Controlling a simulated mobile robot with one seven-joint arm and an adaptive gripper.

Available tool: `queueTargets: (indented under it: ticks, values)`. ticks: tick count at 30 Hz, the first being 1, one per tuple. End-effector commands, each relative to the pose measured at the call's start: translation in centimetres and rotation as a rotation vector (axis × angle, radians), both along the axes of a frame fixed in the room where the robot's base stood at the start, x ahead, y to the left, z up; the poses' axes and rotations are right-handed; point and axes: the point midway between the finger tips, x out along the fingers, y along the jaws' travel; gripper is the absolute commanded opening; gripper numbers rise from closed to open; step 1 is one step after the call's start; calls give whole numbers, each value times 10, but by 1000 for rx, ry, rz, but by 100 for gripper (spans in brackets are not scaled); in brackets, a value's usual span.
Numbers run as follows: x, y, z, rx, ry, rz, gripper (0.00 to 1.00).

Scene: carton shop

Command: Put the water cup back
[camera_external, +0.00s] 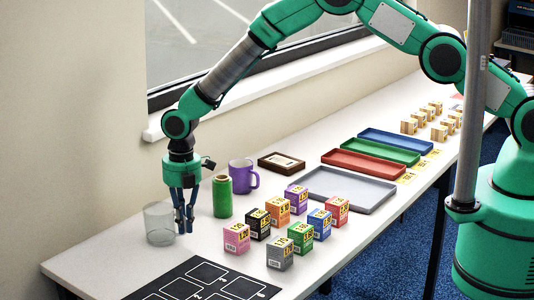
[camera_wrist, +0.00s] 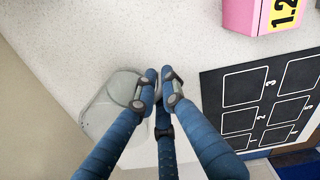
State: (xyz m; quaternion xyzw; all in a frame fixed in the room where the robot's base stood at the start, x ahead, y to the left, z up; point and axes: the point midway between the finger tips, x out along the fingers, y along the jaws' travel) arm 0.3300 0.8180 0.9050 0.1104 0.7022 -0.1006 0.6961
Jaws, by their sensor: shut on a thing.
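The water cup (camera_external: 157,224) is a clear, greyish tumbler near the far left end of the white table. It looks upright; I cannot tell whether its base touches the table. My gripper (camera_external: 184,227) points down at the cup's right side, with its blue fingers closed on the cup's wall. In the wrist view the cup (camera_wrist: 108,108) lies left of my fingertips (camera_wrist: 160,88), partly hidden behind the left finger.
A green cylinder (camera_external: 222,197) and a purple mug (camera_external: 240,175) stand close behind and right of my gripper. Several small coloured boxes (camera_external: 236,238) stand to the right. A black numbered mat (camera_external: 200,283) lies in front. Trays (camera_external: 345,190) and a window sill (camera_external: 235,98) are farther back.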

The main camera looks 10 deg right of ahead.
Motion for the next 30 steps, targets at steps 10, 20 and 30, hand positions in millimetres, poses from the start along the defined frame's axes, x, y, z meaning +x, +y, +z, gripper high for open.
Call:
queueTargets:
  ticks: [10, 20, 30]
  values:
    - [0, 0, -2, 0, 0, 0, 27]
    - [0, 0, 1, 0, 0, 0, 27]
    - [1, 0, 30, 2, -1, 0, 27]
